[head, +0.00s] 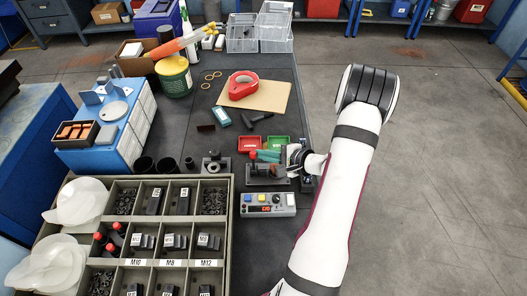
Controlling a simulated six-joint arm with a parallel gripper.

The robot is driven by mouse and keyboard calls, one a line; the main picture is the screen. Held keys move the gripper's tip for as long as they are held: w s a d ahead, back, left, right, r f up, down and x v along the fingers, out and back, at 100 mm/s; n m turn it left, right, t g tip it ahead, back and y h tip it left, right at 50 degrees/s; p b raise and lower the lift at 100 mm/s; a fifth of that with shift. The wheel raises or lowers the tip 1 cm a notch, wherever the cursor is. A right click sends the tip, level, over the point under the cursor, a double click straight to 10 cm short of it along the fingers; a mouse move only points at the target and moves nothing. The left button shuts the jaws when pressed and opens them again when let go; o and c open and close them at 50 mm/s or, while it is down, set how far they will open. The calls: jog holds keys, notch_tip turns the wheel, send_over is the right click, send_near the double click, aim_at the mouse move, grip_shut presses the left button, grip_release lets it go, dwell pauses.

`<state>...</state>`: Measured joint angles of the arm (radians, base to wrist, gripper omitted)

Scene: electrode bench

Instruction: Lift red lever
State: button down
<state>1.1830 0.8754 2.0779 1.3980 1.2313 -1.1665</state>
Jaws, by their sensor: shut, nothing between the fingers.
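My gripper (292,160) is at the right side of a small dark fixture (266,181) near the bench's right edge. It is shut and looks empty, though its fingertips are small and partly lost against the dark parts. A teal piece (268,156) lies at the back of the fixture, close left of my gripper. I cannot clearly pick out a red lever. It may be hidden by my gripper and wrist or be too small to tell. I cannot tell whether my gripper touches the fixture.
A control box (268,205) with coloured buttons stands in front of the fixture. A red tray (250,143) and a green tray (278,142) lie behind it. A compartment rack (232,235) fills the front left. A red tape dispenser (243,85) lies on a tan board (270,97).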

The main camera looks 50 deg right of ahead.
jog(key=shift+s+a+r, duration=0.1)
jog(key=shift+s+a, duration=0.3)
dwell(0.6)
jog(key=s+r, duration=0.1)
jog(key=s, duration=0.9)
jog(key=shift+r, duration=0.2)
